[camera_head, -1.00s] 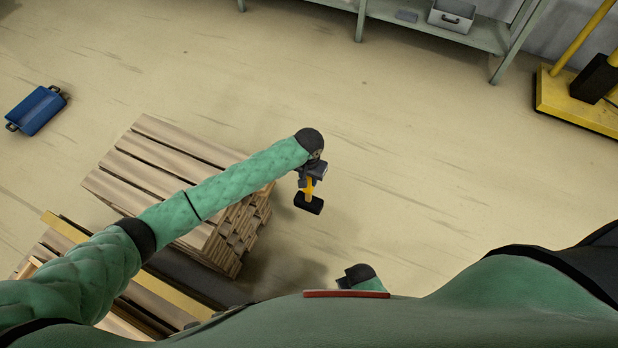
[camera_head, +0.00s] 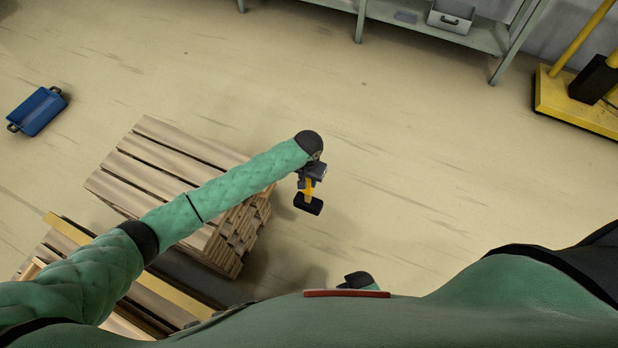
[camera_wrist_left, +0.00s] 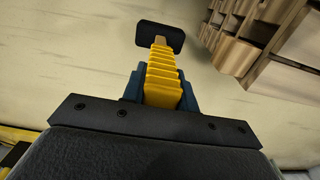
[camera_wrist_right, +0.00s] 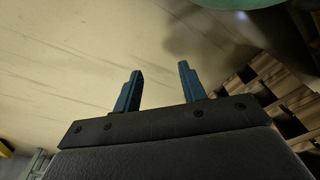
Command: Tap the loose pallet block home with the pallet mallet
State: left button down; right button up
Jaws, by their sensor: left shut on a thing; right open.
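The pallet mallet (camera_head: 309,203) has a yellow handle and a black head. My left gripper (camera_head: 310,178) is shut on its handle, with the head hanging below. In the left wrist view the ribbed yellow handle (camera_wrist_left: 162,75) sits between the blue fingers, and the black head (camera_wrist_left: 160,37) points away. The pallet stack (camera_head: 170,160) is left of the mallet, partly hidden by my left arm; the mallet is apart from it. Pallet blocks (camera_wrist_left: 235,55) show in the left wrist view; I cannot tell which is loose. My right gripper (camera_wrist_right: 157,85) is open and empty.
More pallets (camera_head: 160,305) lie at the lower left. A bench (camera_head: 480,35) with a grey bin (camera_head: 451,17) stands at the back. A yellow-based stand (camera_head: 580,105) is at right. The middle floor is clear.

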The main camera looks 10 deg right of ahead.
pick_arm(q)
jog(key=shift+w+a+r, duration=0.15)
jog(key=shift+w+a, duration=0.25)
jog(key=shift+a, duration=0.15)
jog(key=shift+w+a+p, duration=0.45)
jog(key=shift+a, duration=0.2)
jog(key=shift+w+a+p, duration=0.4)
jog(key=shift+a, duration=0.2)
jog(key=c, duration=1.8)
grip_release()
jog(key=c, duration=0.4)
jog(key=shift+a+p, duration=0.15)
jog(key=shift+p, duration=0.3)
pick_arm(e)
jog(key=shift+s+d+f, duration=0.15)
jog(key=shift+d+f, duration=0.2)
jog(key=shift+f, duration=0.4)
jog(key=shift+s+d+f, duration=0.1)
jog(key=shift+d+f, duration=0.2)
jog(key=shift+f, duration=0.45)
